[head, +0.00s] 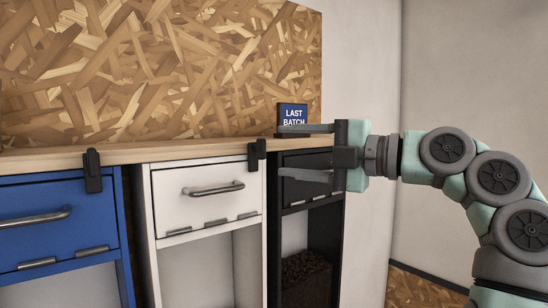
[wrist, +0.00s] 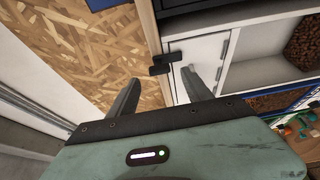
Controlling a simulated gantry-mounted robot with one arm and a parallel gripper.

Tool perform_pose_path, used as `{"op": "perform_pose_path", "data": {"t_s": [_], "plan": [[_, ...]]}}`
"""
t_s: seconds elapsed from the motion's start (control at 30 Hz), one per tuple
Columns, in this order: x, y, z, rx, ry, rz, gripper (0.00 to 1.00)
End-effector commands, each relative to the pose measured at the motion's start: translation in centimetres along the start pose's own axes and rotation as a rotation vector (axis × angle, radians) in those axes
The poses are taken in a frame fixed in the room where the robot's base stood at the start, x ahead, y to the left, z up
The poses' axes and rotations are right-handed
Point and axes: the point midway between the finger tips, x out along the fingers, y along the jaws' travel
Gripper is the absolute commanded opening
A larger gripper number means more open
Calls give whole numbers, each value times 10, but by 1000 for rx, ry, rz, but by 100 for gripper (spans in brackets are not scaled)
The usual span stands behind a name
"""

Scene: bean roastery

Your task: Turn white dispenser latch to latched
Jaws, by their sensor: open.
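The white dispenser (head: 206,194) has a flat front door with a bar handle and hinges along its bottom edge. The door looks closed. Its small black latch (head: 257,154) sits at the door's top right, just under the wooden counter edge. I cannot tell for sure whether it is latched. The latch also shows in the wrist view (wrist: 166,63), beside the white door (wrist: 203,50). My gripper (head: 306,152) is open and empty, to the right of the latch and apart from it. Its fingers point left, one above the other. In the wrist view the latch lies beyond and between the fingertips (wrist: 163,80).
A blue dispenser (head: 60,215) with its own black latch (head: 93,171) stands at the left. A black dispenser (head: 308,195) stands at the right, partly behind my gripper. The wooden counter (head: 125,153) runs above, with a LAST BATCH sign (head: 293,114) close to my upper finger.

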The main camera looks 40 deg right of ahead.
Motion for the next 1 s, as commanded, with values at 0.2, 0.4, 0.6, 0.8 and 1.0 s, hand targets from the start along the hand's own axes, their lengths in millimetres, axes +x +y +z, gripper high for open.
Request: {"op": "perform_pose_path", "data": {"t_s": [0.2,0.4,0.6,0.8,1.0], "plan": [[-41,-1,0,-1,-2,1,58],[-56,0,0,-2,-1,2,58],[-58,1,0,-2,-1,1,58],[-58,1,0,-2,-1,1,58],[-58,1,0,-2,-1,1,58]]}}
